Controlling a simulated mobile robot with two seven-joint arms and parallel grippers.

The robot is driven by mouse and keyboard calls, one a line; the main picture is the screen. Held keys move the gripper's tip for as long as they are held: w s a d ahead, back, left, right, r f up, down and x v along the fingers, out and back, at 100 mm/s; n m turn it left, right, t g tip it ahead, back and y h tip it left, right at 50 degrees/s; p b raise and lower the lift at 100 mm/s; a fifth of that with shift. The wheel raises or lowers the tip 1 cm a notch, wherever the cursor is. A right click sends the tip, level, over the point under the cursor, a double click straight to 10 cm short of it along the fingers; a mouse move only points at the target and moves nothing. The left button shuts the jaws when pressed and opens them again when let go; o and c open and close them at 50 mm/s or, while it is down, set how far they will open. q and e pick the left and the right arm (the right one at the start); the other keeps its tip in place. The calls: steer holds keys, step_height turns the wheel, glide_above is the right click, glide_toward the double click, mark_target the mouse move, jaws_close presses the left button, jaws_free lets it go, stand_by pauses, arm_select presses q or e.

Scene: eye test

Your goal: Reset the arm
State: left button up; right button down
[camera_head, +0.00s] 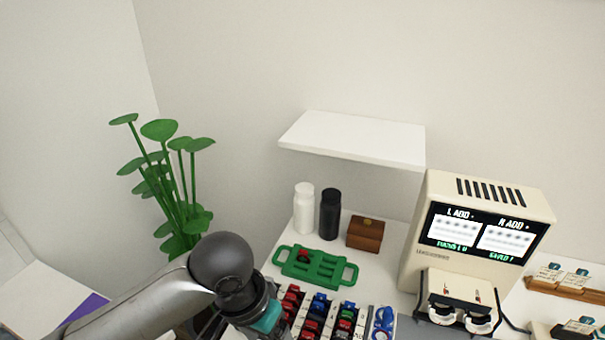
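My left arm (150,305) comes in from the lower left. Its dark rounded joint (222,262) and a wrist part with a teal band (266,318) show just left of the sorted parts. The wrist points down and toward the bottom edge, where the picture cuts it off. No gripper fingers of the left arm show. My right arm and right gripper do not show.
A green tray (318,283), compartments of coloured parts (318,318), white bottle (304,208), black bottle (330,214) and wooden box (365,234) stand near the wrist. A beige machine (420,240) is right. A shelf (352,136) overhangs; a plant (178,190) stands left.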

arm_select(q)
steer(key=s+a+f+n+t+y, duration=0.25)
steer(key=s+a+f, duration=0.45)
steer(key=s+a, duration=0.45)
step_height(320, 180, down, 24)
steer(key=s+f+g+b, duration=0.1)
steer(key=s+b, duration=0.1)
steer(key=b, duration=0.1)
steer(key=s+a+f+g+b, duration=0.1)
steer(key=s+a+f+b, duration=0.1)
steer(key=s+f, duration=1.3)
steer(key=shift+f+h, duration=0.25)
steer(key=shift+h, duration=0.1)
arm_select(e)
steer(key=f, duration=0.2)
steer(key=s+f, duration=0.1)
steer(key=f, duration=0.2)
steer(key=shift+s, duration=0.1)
